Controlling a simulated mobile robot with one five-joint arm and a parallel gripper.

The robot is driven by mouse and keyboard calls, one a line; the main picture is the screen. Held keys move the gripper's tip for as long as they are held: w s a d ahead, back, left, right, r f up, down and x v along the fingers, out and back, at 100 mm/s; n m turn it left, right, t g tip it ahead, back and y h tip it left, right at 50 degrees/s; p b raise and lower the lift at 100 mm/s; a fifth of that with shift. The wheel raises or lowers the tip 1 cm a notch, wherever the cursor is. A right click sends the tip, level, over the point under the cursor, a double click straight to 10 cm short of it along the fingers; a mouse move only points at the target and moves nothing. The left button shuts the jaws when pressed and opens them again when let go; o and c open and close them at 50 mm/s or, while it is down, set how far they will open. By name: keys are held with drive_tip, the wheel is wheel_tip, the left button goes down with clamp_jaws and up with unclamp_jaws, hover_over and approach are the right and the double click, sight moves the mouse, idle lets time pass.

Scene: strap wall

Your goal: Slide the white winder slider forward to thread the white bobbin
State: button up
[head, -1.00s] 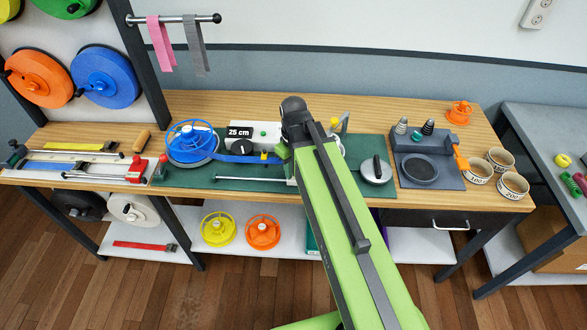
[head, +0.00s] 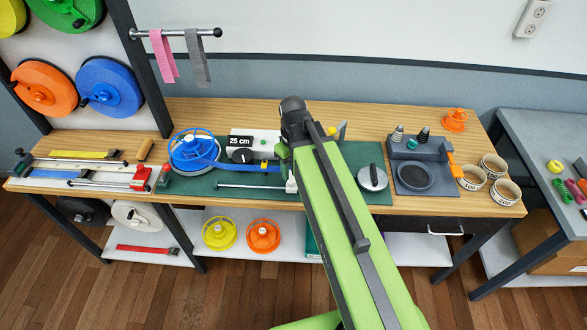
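My arm (head: 335,200) reaches forward over the green mat (head: 345,152) on the workbench. Its dark upper joint hides what lies below, and my gripper and its fingertips do not show. A thin metal rod (head: 250,187) runs along the mat's front. A small white block (head: 291,186), possibly the white winder slider, sits at its right end, partly behind my arm. No white bobbin can be clearly made out. A blue spool (head: 194,150) stands at the mat's left, with a blue strap (head: 236,165) running right from it. A white box with a "25 cm" display (head: 240,141) stands behind the strap.
A round metal-topped disc (head: 372,178) lies right of my arm. Yellow (head: 219,233) and orange (head: 263,236) spools sit on the lower shelf. Another table (head: 555,130) stands at the right.

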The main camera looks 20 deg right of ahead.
wheel_tip(320, 180, up, 13)
drive_tip(key=p, duration=1.1)
drive_tip(key=shift+f, duration=0.1)
drive_tip(key=s+f+m+b, duration=0.4)
drive_tip(key=f+m+b, duration=0.1)
drive_tip(key=f+b, duration=0.7)
drive_tip(key=shift+f+b, duration=0.35)
drive_tip(key=shift+f, duration=0.05)
